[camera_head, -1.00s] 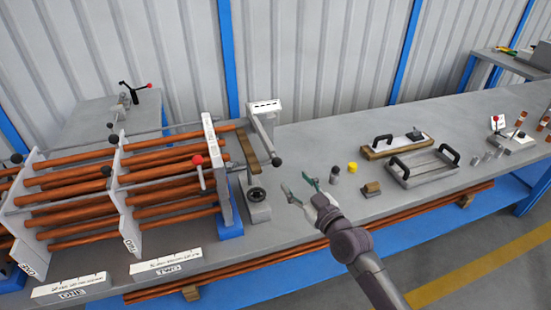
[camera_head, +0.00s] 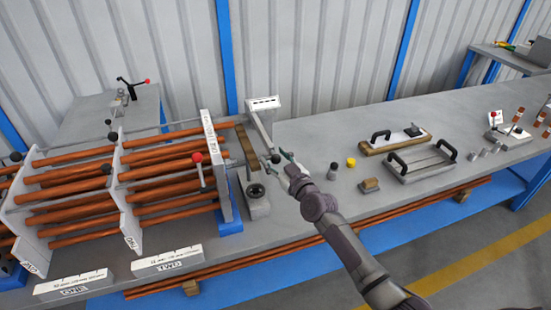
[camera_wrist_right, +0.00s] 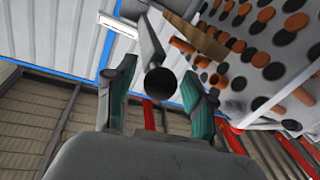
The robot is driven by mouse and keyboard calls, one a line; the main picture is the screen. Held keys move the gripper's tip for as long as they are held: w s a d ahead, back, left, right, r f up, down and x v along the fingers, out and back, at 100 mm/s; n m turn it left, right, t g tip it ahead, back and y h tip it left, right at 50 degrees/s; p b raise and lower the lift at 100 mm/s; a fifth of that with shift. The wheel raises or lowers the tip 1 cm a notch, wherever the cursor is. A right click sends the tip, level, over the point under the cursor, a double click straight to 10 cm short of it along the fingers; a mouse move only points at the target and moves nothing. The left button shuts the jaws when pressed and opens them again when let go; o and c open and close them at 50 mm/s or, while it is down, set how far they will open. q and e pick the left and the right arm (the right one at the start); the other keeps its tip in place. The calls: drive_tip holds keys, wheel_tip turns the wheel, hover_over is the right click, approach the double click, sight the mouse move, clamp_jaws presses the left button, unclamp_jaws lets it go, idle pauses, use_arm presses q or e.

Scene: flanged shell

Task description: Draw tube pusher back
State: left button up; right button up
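A lever arm (camera_head: 261,132) slants down from a white-topped post (camera_head: 263,103) at the right end of the tube rack and ends in a black ball knob (camera_head: 276,158). I take this for the tube pusher. My right gripper (camera_head: 280,160) is at the knob, its fingers open on either side of it. In the right wrist view the knob (camera_wrist_right: 160,81) sits between the two green-grey fingertips (camera_wrist_right: 160,85) with gaps at both sides. Whether anything touches cannot be told. My left gripper is not in view.
Copper tubes (camera_head: 75,178) lie in the rack to the left, with a white end plate (camera_head: 216,165). A small block with a black dial (camera_head: 258,207) stands just below the knob. A grey tray (camera_head: 422,165) and small cylinders are to the right.

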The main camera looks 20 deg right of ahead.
clamp_jaws()
drive_tip(key=d+b, duration=0.4)
drive_tip(key=d, duration=0.2)
drive_tip(key=shift+d, duration=0.2)
drive_tip(key=shift+w, duration=0.1)
